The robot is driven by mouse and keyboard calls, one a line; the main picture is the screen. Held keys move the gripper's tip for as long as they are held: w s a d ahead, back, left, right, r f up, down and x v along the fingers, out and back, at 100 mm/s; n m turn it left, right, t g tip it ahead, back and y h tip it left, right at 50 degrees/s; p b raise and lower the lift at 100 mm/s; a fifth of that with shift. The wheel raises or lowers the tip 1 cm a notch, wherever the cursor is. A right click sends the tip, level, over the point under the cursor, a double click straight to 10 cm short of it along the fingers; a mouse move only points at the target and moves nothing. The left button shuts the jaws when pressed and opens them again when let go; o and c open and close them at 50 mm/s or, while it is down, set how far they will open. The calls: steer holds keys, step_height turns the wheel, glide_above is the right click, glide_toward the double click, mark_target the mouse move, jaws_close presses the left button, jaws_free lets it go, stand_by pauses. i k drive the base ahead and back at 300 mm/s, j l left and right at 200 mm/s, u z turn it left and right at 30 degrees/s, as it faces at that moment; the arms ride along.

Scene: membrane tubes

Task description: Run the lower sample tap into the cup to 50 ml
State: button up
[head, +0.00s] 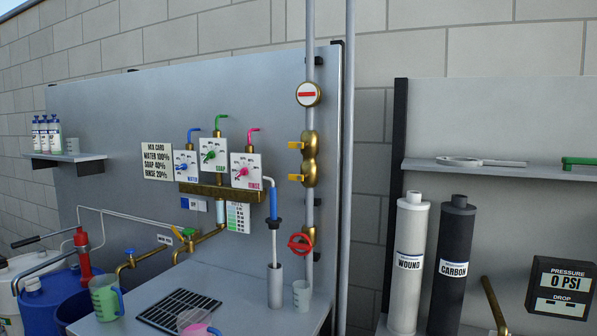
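A vertical grey pipe (310,110) carries a brass body (310,158) with two yellow levers, an upper one (295,145) and a lower one (295,178). Lower on the pipe is a brass fitting with a red handwheel (300,243). No label shows which of these is the lower sample tap. A small pale cup (302,297) stands upright on the bench under the red handwheel, apart from it. Its marks and fill level are too small to read. My gripper is not in view.
Left of the cup stands a metal cylinder (275,286) holding a blue-handled wand. A green jug (105,297), drain grate (178,308) and pink-filled jug (197,322) are further left. The bench's right edge is close to the cup.

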mark_target(291, 177)
steer(key=i+j, duration=0.1)
steer(key=j, duration=0.6)
steer(key=i+j+u, duration=0.1)
steer(key=j, duration=0.3)
steer(key=i+j, duration=0.15)
steer(key=j, duration=0.2)
